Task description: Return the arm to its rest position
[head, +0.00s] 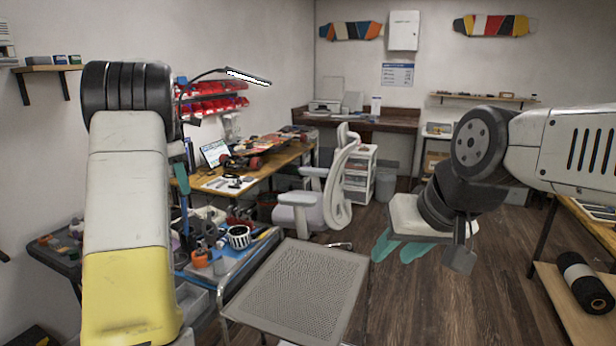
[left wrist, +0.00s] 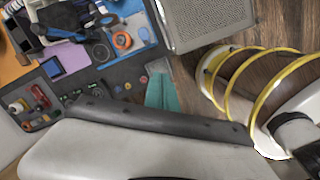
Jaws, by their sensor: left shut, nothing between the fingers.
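My left arm fills the left of the head view, with a yellow section low down. It hides most of my left gripper (head: 182,190), of which a teal strip shows beside the arm. In the left wrist view the teal fingertips of my left gripper (left wrist: 162,93) are together with nothing between them, over the dark tray top of the cart. My right arm comes in from the right. My right gripper (head: 401,248) hangs over the floor right of the mesh-topped stand, its two teal fingers apart and nothing seen between them.
A cart (head: 205,275) with tools and tape rolls stands beside my left arm. A grey mesh-topped stand (head: 295,290) is at front centre. An office chair (head: 310,210) stands by the wooden workbench (head: 262,172). A low shelf with a black roll (head: 585,283) is at right. Wooden floor is clear between.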

